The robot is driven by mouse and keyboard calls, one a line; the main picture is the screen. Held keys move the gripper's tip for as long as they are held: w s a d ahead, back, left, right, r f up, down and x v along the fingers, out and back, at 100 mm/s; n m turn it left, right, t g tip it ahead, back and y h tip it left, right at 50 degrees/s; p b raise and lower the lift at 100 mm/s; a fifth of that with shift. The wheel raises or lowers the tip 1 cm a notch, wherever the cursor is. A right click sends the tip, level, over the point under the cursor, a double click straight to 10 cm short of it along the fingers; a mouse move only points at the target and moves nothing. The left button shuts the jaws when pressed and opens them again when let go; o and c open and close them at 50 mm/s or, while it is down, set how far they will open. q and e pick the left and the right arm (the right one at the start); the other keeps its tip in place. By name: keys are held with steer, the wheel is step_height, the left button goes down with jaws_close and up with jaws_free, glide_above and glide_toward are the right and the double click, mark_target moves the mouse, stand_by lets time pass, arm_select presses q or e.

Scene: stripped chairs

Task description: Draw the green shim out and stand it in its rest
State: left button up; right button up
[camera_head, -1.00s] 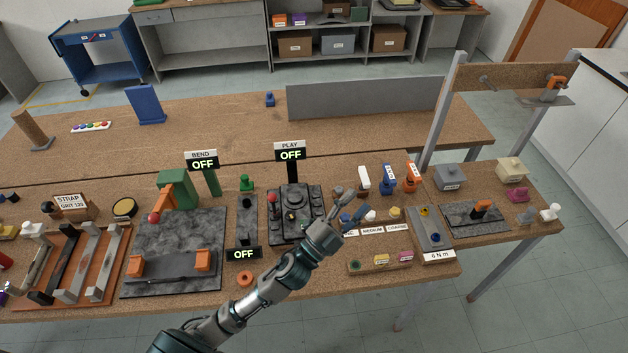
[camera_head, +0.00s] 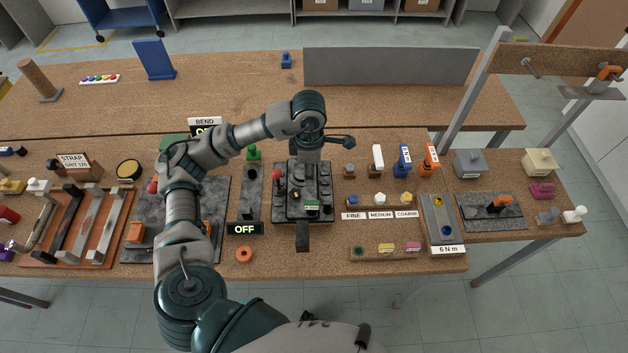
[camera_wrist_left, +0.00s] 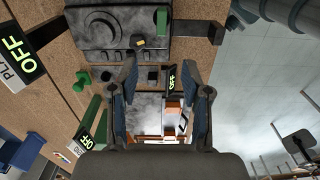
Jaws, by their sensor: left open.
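The green shim (camera_head: 313,205) sits in the dark PLAY fixture (camera_head: 283,215), at its near side. It also shows as a small green block at the top of the left wrist view (camera_wrist_left: 162,21). My left gripper (camera_wrist_left: 158,72) is open and empty. In the head view its wrist hangs over the back of the fixture, and its fingertips cannot be made out. A wooden rest (camera_head: 370,257) near the front edge bears a green-marked spot (camera_head: 361,252), a yellow piece and a pink piece. My right gripper is not in view.
The fixture's dark bar (camera_head: 303,236) juts toward the near edge. An OFF display (camera_head: 245,228) and an orange ring (camera_head: 244,254) lie to the left. FINE, MEDIUM and COARSE labels (camera_head: 380,215) and a 6 N m plate (camera_head: 437,215) lie to the right.

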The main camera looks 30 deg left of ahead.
arm_select(q)
glide_toward(311, 202)
steer(key=f, duration=0.3)
steer(key=f+p, duration=0.1)
steer(key=f, duration=0.2)
steer(key=f+p, duration=0.1)
steer(key=f, duration=0.2)
steer(key=shift+d+f, duration=0.2)
steer(key=shift+d, duration=0.15)
steer(key=shift+a+f, duration=0.35)
steer(key=shift+f, duration=0.2)
steer(key=shift+a+f, duration=0.1)
steer(key=shift+a, duration=0.2)
steer(key=shift+d, duration=0.4)
steer(key=c, duration=0.8)
steer(key=shift+d, duration=0.1)
jaws_close()
steer(key=shift+o, duration=0.4)
jaws_free()
steer(key=shift+d, duration=0.1)
jaws_close()
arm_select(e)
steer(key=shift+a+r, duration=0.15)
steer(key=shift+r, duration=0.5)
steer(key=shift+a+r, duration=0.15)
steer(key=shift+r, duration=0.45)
arm_select(q)
steer(key=shift+a, duration=0.25)
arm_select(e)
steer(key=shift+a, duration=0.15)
